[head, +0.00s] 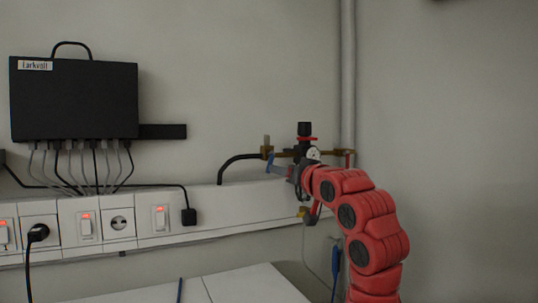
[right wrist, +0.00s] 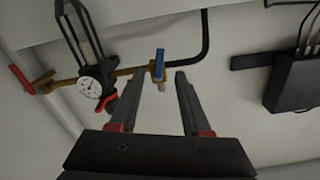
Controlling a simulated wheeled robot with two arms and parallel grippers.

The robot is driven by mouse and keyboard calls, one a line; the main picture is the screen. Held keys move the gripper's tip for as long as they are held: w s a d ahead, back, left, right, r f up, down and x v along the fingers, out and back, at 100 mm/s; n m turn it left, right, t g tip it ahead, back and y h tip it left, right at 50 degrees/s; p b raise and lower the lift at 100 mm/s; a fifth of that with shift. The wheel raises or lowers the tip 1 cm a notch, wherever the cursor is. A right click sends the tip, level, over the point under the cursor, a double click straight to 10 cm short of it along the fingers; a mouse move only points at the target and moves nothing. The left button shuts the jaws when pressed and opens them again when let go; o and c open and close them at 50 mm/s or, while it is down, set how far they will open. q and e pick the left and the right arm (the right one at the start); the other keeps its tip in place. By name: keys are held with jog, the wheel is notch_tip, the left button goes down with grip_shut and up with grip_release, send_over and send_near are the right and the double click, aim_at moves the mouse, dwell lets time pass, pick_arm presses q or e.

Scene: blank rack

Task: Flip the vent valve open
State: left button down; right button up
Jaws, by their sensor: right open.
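A brass pipe assembly (head: 285,153) runs along the wall above the white trunking. At its left end is a small valve with a blue lever (head: 270,160); the blue lever (right wrist: 159,62) also shows in the right wrist view. A red handle (head: 347,157) sits at the pipe's right end. No label tells which one is the vent valve. My right gripper (right wrist: 159,73) is open and empty, with its fingertips just short of the blue lever and on either side of it. In the head view, my right arm partly hides the pipe. My left gripper is not in view.
A black hose (head: 232,161) leaves the valve's left side. A black box (head: 75,100) with cables hangs left, above switches and sockets.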

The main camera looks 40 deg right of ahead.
aim_at(269, 161)
jog(key=p+x, duration=0.4)
jog(key=x, duration=0.5)
jog(key=shift+s+f, duration=0.1)
jog(key=shift+f, duration=0.05)
jog(key=shift+c, duration=0.3)
grip_shut()
